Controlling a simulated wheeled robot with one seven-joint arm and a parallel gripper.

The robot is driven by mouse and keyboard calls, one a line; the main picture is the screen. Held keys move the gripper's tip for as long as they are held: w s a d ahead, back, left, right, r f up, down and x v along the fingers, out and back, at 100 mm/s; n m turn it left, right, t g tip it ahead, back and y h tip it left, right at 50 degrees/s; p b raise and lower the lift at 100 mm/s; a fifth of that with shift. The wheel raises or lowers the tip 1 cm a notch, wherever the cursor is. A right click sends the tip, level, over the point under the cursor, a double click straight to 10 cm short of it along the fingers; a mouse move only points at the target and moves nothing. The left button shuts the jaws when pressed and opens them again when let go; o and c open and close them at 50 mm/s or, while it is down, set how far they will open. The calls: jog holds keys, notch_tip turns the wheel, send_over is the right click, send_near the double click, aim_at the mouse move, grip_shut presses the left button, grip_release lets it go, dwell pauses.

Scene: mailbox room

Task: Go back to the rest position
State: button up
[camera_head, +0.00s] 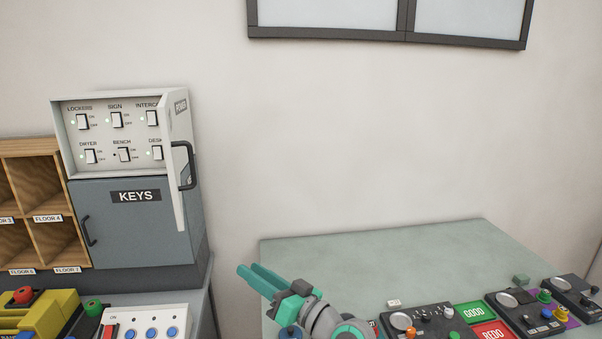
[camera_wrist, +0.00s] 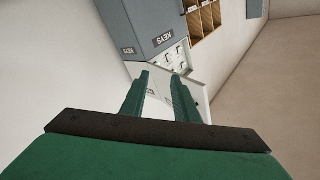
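A wooden pigeonhole shelf (camera_head: 45,190) stands left of the cabinet. A yellow device (camera_head: 45,315) and a white button panel (camera_head: 150,324) sit at lower left. The table (camera_head: 370,255) carries dark control boxes (camera_head: 425,320) along its front; its back part is mostly clear.

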jog(key=s+d+f+m+t+h, duration=0.25)
jog(key=s+f+m+h, duration=0.2)
jog(key=f, duration=0.85)
jog(key=s+d+f+m+t+h, duration=0.1)
jog(key=s+d+f+m+h, duration=0.3)
jog(key=f, duration=0.9)
jog(key=s+d+f+h, duration=0.2)
jog(key=s+f+h, duration=0.15)
jog(key=s, duration=0.45)
jog(key=s+d+f+h, duration=0.1)
jog(key=s+f+h, duration=0.1)
jog(key=s+f, duration=0.45)
jog(key=s+r+n, duration=0.1)
jog(key=s+r, duration=0.2)
jog(key=s, duration=0.8)
jog(key=s+r+n+h, duration=0.1)
jog(key=s+r+n, duration=0.1)
jog(key=s, duration=1)
jog(key=shift+s+d+r, duration=0.2)
jog(key=shift+d+r, duration=0.2)
jog(key=shift+r, duration=0.35)
jog(key=shift+w+n, duration=0.1)
jog(key=shift+n, duration=0.15)
